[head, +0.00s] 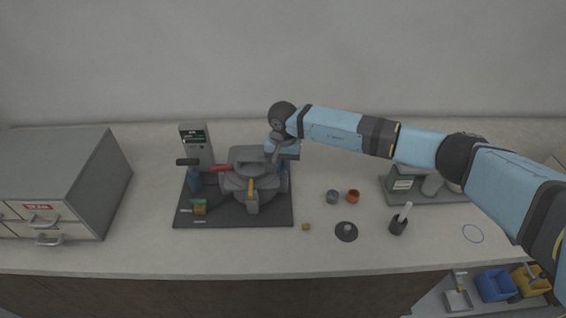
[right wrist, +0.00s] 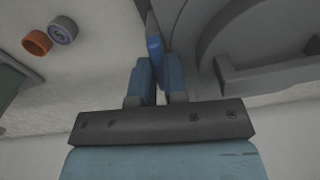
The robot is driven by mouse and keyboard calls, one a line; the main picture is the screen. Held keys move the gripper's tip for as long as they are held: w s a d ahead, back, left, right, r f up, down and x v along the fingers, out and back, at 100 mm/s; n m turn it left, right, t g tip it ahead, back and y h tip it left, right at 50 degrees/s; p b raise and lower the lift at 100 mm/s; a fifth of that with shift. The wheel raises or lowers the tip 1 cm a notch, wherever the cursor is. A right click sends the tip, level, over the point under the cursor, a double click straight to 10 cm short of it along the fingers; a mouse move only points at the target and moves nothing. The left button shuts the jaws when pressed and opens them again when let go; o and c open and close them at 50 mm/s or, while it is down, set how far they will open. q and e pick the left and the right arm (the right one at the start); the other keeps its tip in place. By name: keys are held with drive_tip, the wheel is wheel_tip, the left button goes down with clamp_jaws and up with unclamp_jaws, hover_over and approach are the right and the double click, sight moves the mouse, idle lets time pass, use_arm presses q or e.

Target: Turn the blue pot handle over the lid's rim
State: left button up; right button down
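The mounting press (head: 236,213) stands left of centre in the head view, with a grey round pot and lid (head: 246,155). My right gripper (head: 283,168) reaches down at the pot's right side. In the right wrist view its two fingers (right wrist: 159,82) are close together, with the blue pot handle (right wrist: 154,47) between their tips; they appear shut on it. The lid's rim (right wrist: 207,35) curves just right of the fingers. In the head view the gripper and wrist largely hide this handle. My left gripper is not in view.
A red handle (head: 221,168) and a yellow handle (head: 250,188) stick out from the press. A drawer cabinet (head: 100,170) stands at left.

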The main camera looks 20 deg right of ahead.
idle(0.3)
drive_tip(key=m+b, duration=0.2)
drive_tip(key=shift+f+m+b, duration=0.15)
drive_tip(key=shift+m+b, duration=0.8)
drive_tip(key=shift+m, duration=0.25)
drive_tip(key=m+b, duration=0.3)
drive_tip(key=m, duration=0.2)
drive_tip(key=m+b, duration=0.1)
drive_tip(key=m, duration=0.2)
drive_tip(key=m+b, duration=0.1)
drive_tip(key=m, duration=0.1)
drive_tip(key=shift+m, duration=0.3)
drive_tip(key=shift+r+m+b, duration=0.2)
drive_tip(key=shift+m+b, duration=0.15)
drive_tip(key=shift+m, duration=0.95)
